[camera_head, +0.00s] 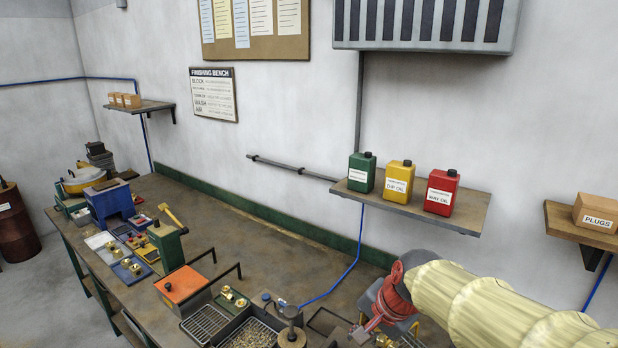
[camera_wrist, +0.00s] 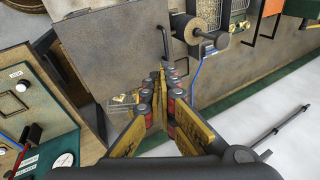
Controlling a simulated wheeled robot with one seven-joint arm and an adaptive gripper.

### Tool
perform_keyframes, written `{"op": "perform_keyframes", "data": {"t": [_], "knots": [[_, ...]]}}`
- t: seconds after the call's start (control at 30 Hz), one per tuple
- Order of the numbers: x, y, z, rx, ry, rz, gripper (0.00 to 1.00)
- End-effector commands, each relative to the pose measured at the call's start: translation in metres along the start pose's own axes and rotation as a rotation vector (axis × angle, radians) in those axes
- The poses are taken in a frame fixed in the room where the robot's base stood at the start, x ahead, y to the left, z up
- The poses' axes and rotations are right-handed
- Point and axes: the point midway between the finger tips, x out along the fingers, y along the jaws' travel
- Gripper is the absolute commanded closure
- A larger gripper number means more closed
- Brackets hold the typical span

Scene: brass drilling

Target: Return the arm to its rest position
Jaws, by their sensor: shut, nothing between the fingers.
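My gripper (camera_wrist: 162,76) shows in the wrist view, its yellow and dark fingers drawn together at the tips with nothing between them. In the head view my arm, in a pale yellow ribbed sleeve (camera_head: 480,305), reaches in from the lower right over the near right end of the bench. I cannot clearly make out the gripper's fingers in that view. A red and grey assembly (camera_head: 392,293) lies at the sleeve's end.
A shelf (camera_head: 470,213) with green, yellow and red oil cans stands above the bench, close to my arm. An orange-topped block (camera_head: 180,285), wire baskets and brass fittings crowd the front edge. The bench's back middle is clearer.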

Motion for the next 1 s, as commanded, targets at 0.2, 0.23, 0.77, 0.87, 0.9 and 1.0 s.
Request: {"op": "perform_keyframes", "data": {"t": [0.2, 0.23, 0.77, 0.87, 0.9, 1.0], "knots": [[-0.01, 0.088, 0.036, -0.346, 0.081, 0.031, 1.0], [-0.01, 0.1, 0.041, -0.393, 0.091, 0.038, 1.0], [-0.003, 0.212, 0.086, -0.824, 0.174, 0.149, 1.0], [-0.003, 0.212, 0.086, -0.824, 0.174, 0.149, 1.0], [-0.003, 0.212, 0.086, -0.824, 0.174, 0.149, 1.0], [-0.003, 0.212, 0.086, -0.824, 0.174, 0.149, 1.0]]}}
